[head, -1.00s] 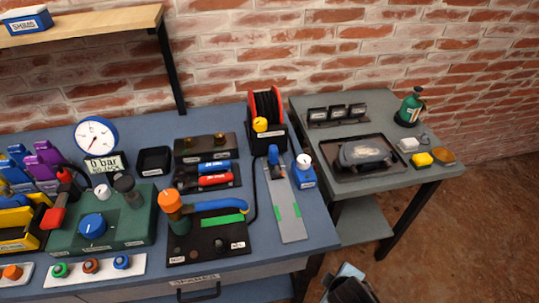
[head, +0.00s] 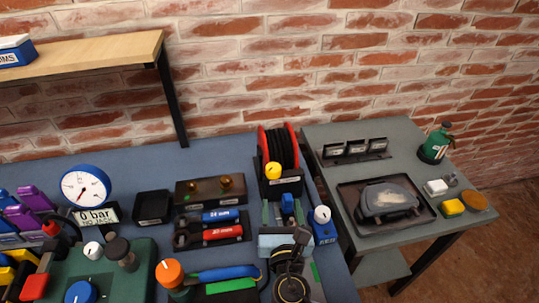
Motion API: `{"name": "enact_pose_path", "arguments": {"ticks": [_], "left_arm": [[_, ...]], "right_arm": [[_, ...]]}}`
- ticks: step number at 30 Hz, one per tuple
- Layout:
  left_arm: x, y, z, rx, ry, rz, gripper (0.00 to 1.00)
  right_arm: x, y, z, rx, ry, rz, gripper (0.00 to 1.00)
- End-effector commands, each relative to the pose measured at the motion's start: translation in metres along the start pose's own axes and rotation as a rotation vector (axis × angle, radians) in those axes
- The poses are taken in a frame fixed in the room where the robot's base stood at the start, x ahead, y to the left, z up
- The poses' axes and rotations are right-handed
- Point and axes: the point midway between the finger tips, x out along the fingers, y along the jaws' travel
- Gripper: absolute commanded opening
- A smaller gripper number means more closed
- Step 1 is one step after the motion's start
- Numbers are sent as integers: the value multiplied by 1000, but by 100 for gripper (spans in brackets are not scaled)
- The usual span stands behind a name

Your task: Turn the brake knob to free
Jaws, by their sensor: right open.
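A yellow knob (head: 272,170) with a pale pointer sits on the front of a black and red cable reel (head: 283,150) on the blue bench. I take it for the brake knob, but its label is too small to read. My right gripper (head: 283,214) is open and empty, nearer me than the reel and below the knob in the picture. It is apart from the knob. A blue lever (head: 287,204) shows between its fingers, and my wrist hides most of the grey plate under it. My left gripper is out of view.
A blue box with a white knob (head: 322,214) stands just right of my gripper. Left are wrenches in a tray (head: 212,232), an orange knob (head: 170,273) and a gauge (head: 86,186). A grey side table (head: 410,165) holds a dark tray. A brick wall stands behind.

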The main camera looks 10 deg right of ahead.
Motion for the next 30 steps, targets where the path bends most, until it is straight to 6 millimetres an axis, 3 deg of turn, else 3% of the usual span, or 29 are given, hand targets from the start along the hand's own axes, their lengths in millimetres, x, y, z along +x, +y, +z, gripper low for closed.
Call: {"name": "enact_pose_path", "arguments": {"ticks": [5,12,21,30], "left_arm": [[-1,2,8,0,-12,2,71],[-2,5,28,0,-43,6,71],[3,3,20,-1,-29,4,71],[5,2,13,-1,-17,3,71]], "right_arm": [[10,10,2,-79,-23,32,58],[55,11,4,-75,-24,29,58],[112,12,4,-71,-22,29,58],[134,13,4,-71,-20,29,58]]}}
